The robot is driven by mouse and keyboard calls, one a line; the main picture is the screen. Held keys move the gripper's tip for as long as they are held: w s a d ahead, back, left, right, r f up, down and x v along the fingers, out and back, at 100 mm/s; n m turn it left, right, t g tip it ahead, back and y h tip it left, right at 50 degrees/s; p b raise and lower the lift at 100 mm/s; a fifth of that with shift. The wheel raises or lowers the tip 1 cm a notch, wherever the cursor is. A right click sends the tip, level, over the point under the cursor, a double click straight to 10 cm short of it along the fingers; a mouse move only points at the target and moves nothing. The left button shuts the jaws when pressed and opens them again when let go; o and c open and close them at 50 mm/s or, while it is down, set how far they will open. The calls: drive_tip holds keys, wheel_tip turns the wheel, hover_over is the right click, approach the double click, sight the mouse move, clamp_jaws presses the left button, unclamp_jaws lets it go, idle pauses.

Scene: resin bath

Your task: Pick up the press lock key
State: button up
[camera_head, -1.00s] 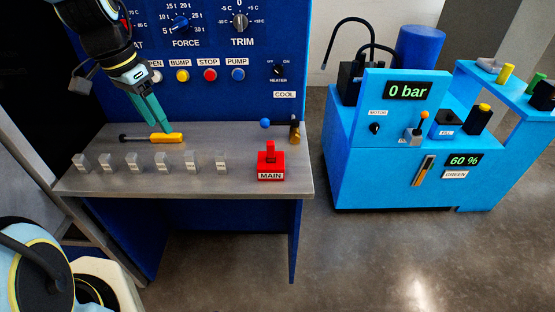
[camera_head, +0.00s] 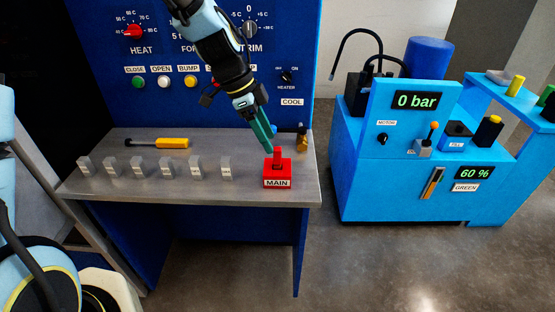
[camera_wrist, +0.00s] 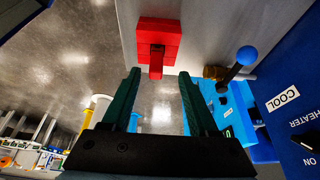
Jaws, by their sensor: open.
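A red block labelled MAIN (camera_head: 278,170) stands at the right front of the grey bench, with a narrow upright red tab (camera_head: 277,152) on top. The tab may be the press lock key; no label on it says so. My gripper (camera_head: 268,147) is tilted down just above and left of the tab, fingers apart. In the wrist view the red block (camera_wrist: 159,36) lies ahead, and its tab (camera_wrist: 156,68) shows between the two open green fingertips (camera_wrist: 159,74). Whether a finger touches it I cannot tell. Nothing is held.
A brass fitting (camera_head: 303,141) and a blue-ball lever (camera_wrist: 246,55) stand close behind the block. Several grey blocks (camera_head: 167,168) line the bench front; a yellow-handled tool (camera_head: 172,143) lies behind them. The blue control panel (camera_head: 110,45) rises behind. A blue machine (camera_head: 390,185) stands right.

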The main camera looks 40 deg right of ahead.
sight(276, 148)
drive_tip(key=p+x, duration=0.1)
drive_tip(key=x, duration=0.1)
drive_tip(key=s+p+x, duration=0.1)
drive_tip(key=x, duration=0.1)
drive_tip(key=shift+d, duration=0.15)
drive_tip(key=shift+d+f, duration=0.1)
drive_tip(key=shift+f, duration=0.25)
clamp_jaws()
